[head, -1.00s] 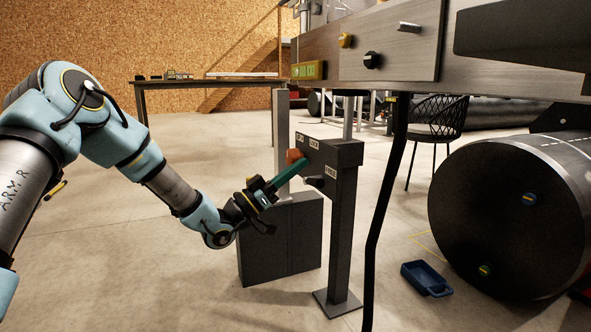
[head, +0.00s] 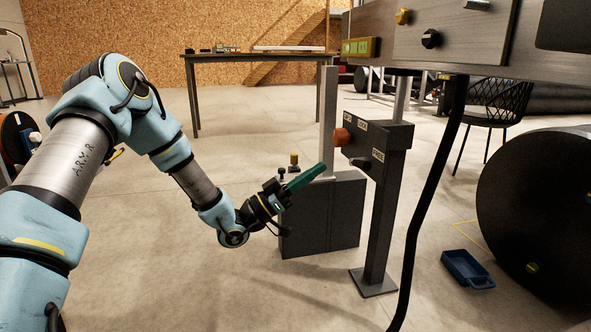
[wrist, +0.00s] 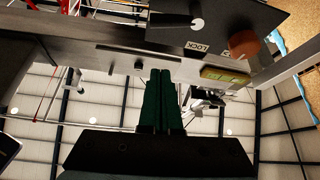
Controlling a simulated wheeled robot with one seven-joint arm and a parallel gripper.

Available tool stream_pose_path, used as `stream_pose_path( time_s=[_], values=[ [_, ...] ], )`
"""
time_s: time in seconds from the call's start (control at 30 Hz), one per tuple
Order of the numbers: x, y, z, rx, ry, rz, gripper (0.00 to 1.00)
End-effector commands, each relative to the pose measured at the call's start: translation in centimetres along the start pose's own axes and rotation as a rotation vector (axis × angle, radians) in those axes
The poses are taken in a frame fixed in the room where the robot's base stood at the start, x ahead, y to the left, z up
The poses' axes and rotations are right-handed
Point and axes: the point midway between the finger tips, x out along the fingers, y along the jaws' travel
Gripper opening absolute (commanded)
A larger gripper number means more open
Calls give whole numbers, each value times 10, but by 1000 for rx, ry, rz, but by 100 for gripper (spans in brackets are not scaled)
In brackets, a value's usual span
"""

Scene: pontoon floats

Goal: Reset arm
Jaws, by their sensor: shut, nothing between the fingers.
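My arm reaches in from the left in the head view. My gripper (head: 306,179) has dark green fingers, which are shut with nothing between them. In the wrist view the closed fingers (wrist: 164,75) point up the picture. The gripper is left of and a little below an orange-red knob (head: 341,137) on a dark post (head: 380,210), with a small gap between them. The knob also shows in the wrist view (wrist: 244,43) at upper right, beside a "LOCK" label (wrist: 195,47).
A grey box (head: 322,218) stands below my gripper. A panel (head: 475,40) hangs at upper right, with a dark hose (head: 432,200) below it. A blue tray (head: 467,269) and a black drum (head: 535,215) are at right. Open floor lies at left, before a table (head: 225,58).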

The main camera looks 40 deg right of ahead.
Motion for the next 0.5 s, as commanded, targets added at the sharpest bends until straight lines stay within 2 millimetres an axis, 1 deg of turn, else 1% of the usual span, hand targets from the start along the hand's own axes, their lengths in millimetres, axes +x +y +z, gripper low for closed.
stream_pose_path(
  time_s=[0.2, 0.3, 0.37, 0.43, 0.47, 0.5],
  values=[
    [0, 0, 0, 1, -2, -1, 0],
    [-2, -7, -1, 20, -46, -32, 0],
    [-6, -18, -2, 46, -112, -82, 0],
    [-17, -38, -4, 87, -231, -176, 0],
    [-25, -48, -5, 106, -291, -228, 0],
    [-40, -64, -9, 131, -379, -308, 0]
  ],
)
